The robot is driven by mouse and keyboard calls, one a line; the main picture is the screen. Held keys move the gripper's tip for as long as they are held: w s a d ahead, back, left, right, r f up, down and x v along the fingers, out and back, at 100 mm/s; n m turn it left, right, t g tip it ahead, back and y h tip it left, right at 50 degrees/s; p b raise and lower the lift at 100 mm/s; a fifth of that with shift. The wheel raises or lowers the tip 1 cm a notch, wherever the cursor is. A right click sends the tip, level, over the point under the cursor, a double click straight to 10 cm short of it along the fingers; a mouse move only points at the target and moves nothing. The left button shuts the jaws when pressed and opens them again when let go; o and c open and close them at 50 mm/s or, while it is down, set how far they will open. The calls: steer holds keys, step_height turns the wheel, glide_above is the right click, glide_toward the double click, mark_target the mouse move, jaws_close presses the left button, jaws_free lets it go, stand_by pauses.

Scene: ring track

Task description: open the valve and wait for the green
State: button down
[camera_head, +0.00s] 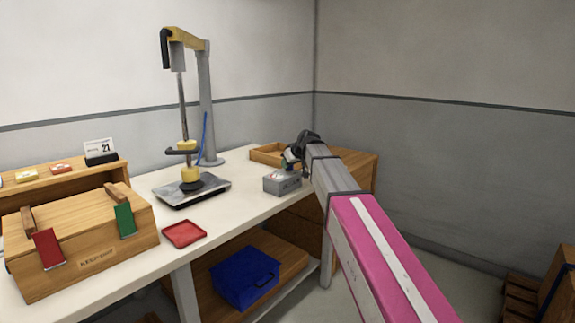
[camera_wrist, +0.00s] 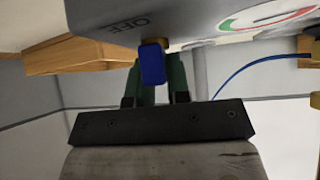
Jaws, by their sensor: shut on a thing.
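The valve is a grey box (camera_head: 282,183) on the bench's right part; in the wrist view its grey body (camera_wrist: 195,18) fills the top, with upside-down OFF lettering. A blue valve handle (camera_wrist: 153,64) sticks out near that lettering. A round dial (camera_wrist: 268,14) with a green and a red arc is cut off by the top edge; I cannot read its pointer. My gripper (camera_wrist: 155,72) has its green fingers shut on the blue handle. In the head view my gripper (camera_head: 290,161) is at the box's top, and the handle is hidden there.
A press-like stand (camera_head: 207,100) with a blue hose (camera_head: 204,133) stands behind left of the valve. A wooden tray (camera_head: 266,154) lies behind it. A red tray (camera_head: 184,233) and wooden box (camera_head: 80,240) are left. A blue crate (camera_head: 245,280) is below.

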steer(key=m+t+h, duration=0.1)
steer(key=m+h, duration=0.2)
steer(key=m, duration=0.1)
steer(key=shift+s+t, duration=0.1)
steer(key=shift+t, duration=0.3)
steer(key=m+h, duration=0.2)
steer(key=m, duration=0.2)
steer(key=shift+a+t+h, duration=0.1)
steer(key=shift+t+h, duration=0.2)
steer(key=shift+h, duration=0.1)
steer(key=m+h, duration=0.3)
steer(key=m, duration=0.1)
steer(key=shift+m+g+h, duration=0.9)
steer(key=shift+m+h, duration=0.5)
steer(key=shift+m, duration=0.8)
steer(key=c, duration=1.1)
jaws_free()
steer(key=v, duration=1)
steer(key=shift+s+a+r, duration=0.1)
steer(key=shift+a+r, duration=0.1)
steer(key=shift+r, duration=0.05)
